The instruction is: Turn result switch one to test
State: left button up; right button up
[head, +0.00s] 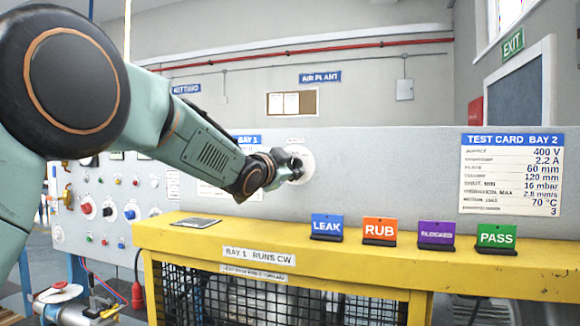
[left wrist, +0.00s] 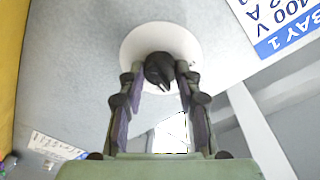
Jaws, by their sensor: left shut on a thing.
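A switch with a dark knob (left wrist: 159,70) sits on a round white plate (left wrist: 132,46) on the grey panel. In the head view the plate (head: 307,162) is at the middle of the panel, with a small label above it that is too small to read. My left gripper (head: 295,169) reaches it from the left and hides most of the knob. In the left wrist view my left gripper (left wrist: 160,80) has its two fingers closed on both sides of the knob. Which position the knob points to cannot be told. My right gripper is not in view.
A yellow bench (head: 350,262) with a mesh front stands below the panel. On it are LEAK (head: 327,225), RUB (head: 380,230), purple (head: 437,233) and PASS (head: 496,237) signs, and a flat dark plate (head: 197,222). A test card (head: 511,175) is at right.

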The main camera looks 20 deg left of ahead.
pick_arm(q)
jog(key=shift+c, duration=0.5)
jog(key=shift+n+p, duration=0.45)
jog(key=shift+n, duration=0.85)
jog(key=o, duration=1.2)
jog(key=shift+c, duration=0.2)
jog(key=s+a, duration=0.1)
jog(key=s, duration=1.1)
jog(key=shift+a, duration=0.25)
jog(key=shift+f, duration=0.2)
